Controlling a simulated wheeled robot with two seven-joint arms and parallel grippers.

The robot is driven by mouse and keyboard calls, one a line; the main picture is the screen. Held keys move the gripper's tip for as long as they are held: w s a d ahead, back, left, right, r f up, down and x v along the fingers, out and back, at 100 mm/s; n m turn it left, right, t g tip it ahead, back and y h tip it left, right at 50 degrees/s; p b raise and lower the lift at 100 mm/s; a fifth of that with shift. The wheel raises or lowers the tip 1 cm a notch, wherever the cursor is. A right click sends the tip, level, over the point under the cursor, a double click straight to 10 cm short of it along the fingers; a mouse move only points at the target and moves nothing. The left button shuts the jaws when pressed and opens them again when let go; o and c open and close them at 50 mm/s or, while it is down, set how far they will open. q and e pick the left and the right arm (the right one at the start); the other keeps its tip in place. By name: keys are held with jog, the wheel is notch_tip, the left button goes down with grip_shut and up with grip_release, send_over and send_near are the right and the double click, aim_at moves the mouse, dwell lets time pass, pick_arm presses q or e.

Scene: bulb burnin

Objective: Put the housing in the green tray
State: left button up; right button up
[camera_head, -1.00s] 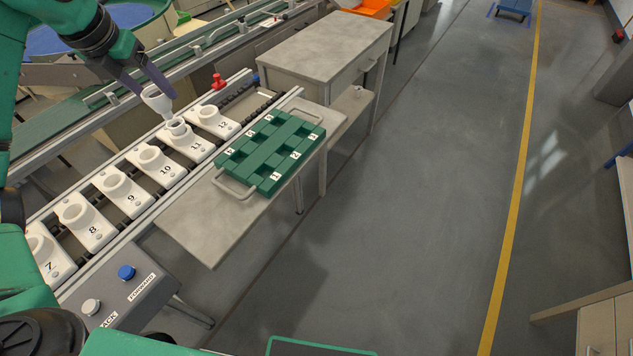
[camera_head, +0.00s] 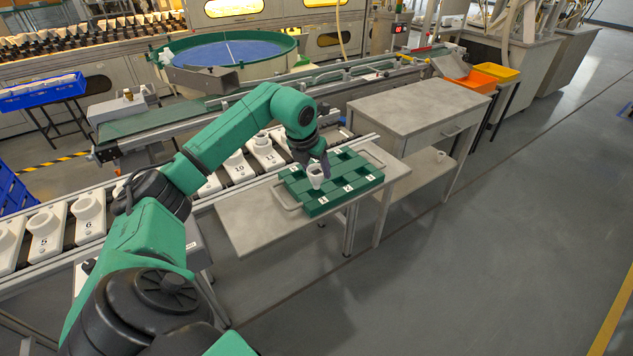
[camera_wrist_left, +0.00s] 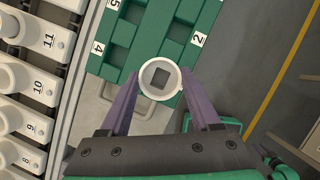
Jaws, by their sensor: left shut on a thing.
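The white, cup-shaped housing (camera_head: 315,179) is between the fingers of my left gripper (camera_head: 317,166), which is shut on it. In the left wrist view the housing (camera_wrist_left: 160,80) shows its round rim and a dark square inside, with a purple finger on each side. The green tray (camera_head: 345,166) with numbered compartments lies on the grey side table. The housing is over the tray's near left part; I cannot tell whether it touches the tray. In the wrist view the tray (camera_wrist_left: 128,32) shows behind the housing, near labels 2 and 4. My right gripper is not in view.
A conveyor with numbered white holders (camera_head: 88,213) runs along the left of the side table (camera_head: 250,225). A grey cabinet (camera_head: 420,108) stands beyond the tray. Open floor (camera_head: 480,260) lies to the right.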

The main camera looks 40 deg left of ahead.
aim_at(313, 175)
pick_arm(q)
notch_tip(313, 175, down, 4)
jog(key=shift+a+f, duration=0.1)
jog(key=o, duration=1.3)
